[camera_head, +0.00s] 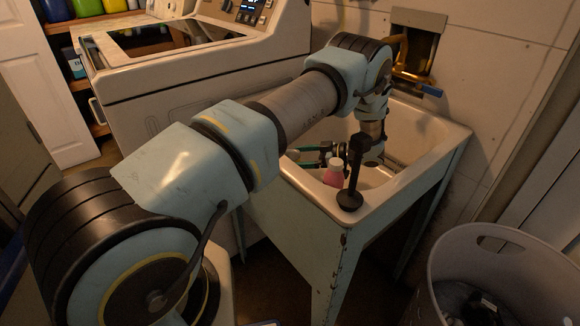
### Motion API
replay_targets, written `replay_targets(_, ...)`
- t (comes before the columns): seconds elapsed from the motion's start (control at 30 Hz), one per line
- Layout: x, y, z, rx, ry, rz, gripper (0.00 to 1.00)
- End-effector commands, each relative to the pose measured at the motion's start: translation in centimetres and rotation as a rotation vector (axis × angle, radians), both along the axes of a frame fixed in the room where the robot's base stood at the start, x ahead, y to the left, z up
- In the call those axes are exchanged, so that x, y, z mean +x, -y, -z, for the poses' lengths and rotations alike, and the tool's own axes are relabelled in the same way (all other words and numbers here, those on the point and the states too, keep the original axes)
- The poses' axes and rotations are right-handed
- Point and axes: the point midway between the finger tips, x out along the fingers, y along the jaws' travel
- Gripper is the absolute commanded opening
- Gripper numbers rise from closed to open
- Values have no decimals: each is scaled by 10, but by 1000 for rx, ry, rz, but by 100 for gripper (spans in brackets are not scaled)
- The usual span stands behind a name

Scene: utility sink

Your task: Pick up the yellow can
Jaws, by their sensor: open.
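I cannot make out a yellow can anywhere in the sink or on its rim. My arm reaches across to the utility sink (447,137), and its far end bends down over the basin. My gripper (372,156) is low over the basin and open, partly hidden behind a dark upright object. Its fingertips are hard to see, and I see nothing held. My arm covers the left part of the sink, so things there may be hidden.
A pink bottle (334,176) with a pale cap stands by the basin's near side. The dark upright object (350,199) has a round base at the near rim. A washing machine (190,70) stands left. A pale laundry basket (480,262) is at lower right.

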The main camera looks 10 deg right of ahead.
Motion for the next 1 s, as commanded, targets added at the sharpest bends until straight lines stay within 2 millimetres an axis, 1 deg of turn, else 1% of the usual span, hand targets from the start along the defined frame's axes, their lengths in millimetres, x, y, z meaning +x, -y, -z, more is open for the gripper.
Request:
replay_targets(0.2,17,-30,8,4,-1,-2,100)
replay_targets(0.3,24,-41,12,3,-1,-2,100)
replay_targets(0.43,28,-48,16,2,-1,0,100)
replay_targets(0.67,29,-48,17,1,-1,-1,100)
replay_targets(1.0,29,-48,17,1,-1,-1,62)
